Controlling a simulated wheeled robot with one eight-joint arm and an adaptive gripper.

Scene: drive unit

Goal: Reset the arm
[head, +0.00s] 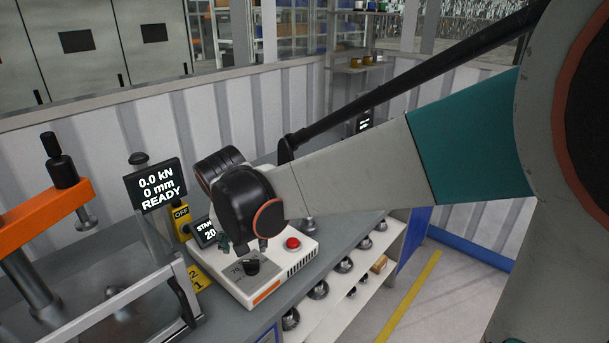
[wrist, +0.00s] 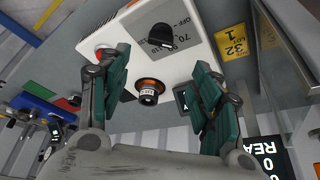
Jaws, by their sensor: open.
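My arm (head: 350,170) reaches in from the right in the head view, its wrist bent down over a white control box (head: 290,262). My gripper (head: 243,244) hangs low over the box, partly hidden behind the wrist. In the wrist view my gripper (wrist: 160,62) is open, its teal fingers wide apart with nothing held. Between and beyond them show the box's face (wrist: 185,25), a black knob (wrist: 161,37) and a round black part with an orange ring (wrist: 148,92). Whether a finger touches the box cannot be told.
A red button (head: 292,243) sits on the box. A display (head: 157,188) reading "0.0 kN, 0 mm, READY" stands to its left. An orange-topped press frame (head: 40,215) is at the far left. Shelves with several metal parts (head: 344,266) lie right; clear floor (head: 455,290) lies beyond.

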